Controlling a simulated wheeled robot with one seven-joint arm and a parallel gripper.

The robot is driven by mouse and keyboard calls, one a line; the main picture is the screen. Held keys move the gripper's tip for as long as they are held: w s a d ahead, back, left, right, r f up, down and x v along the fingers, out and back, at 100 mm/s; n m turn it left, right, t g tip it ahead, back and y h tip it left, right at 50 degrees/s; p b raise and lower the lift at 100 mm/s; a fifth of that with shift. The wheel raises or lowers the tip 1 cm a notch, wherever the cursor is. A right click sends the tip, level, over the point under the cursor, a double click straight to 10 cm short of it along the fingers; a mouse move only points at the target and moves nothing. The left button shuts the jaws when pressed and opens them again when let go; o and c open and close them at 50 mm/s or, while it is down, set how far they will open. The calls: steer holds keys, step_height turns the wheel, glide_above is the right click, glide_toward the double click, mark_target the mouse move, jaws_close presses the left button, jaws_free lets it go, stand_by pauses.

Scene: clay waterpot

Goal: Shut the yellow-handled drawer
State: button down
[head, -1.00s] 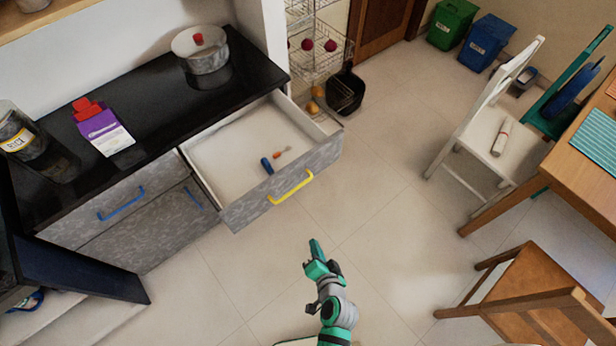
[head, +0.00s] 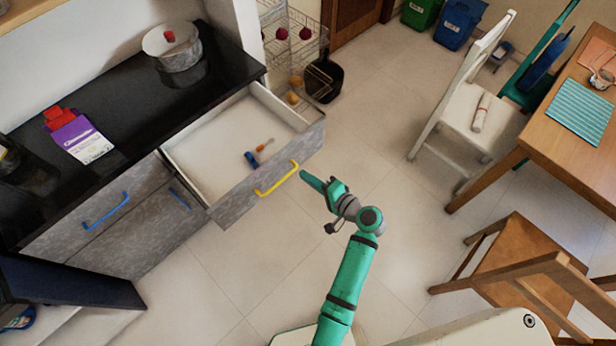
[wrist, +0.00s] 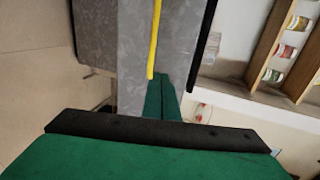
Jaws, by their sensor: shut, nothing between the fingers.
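The drawer (head: 225,190) with the yellow handle (head: 277,178) stands pulled out from under the black counter. Its front is grey and marbled, and its inside is white. A screwdriver with a blue and orange look (head: 258,152) lies inside it. My gripper (head: 304,175) is shut and empty, its tips close to the right end of the yellow handle in the head view. In the wrist view, the shut fingers (wrist: 163,92) point at the grey drawer front (wrist: 132,60), just below the end of the yellow handle (wrist: 154,40). I cannot tell whether they touch it.
A blue-handled drawer (head: 105,210) and a cupboard door are left of the open drawer. A dark open door (head: 70,283) juts out at lower left. Chairs (head: 480,110) and a wooden table (head: 560,150) stand at right. The floor between is clear.

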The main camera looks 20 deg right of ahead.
mark_target(286, 163)
steer(key=x, duration=0.7)
steer(key=shift+w+a, duration=0.1)
steer(key=shift+w, duration=0.1)
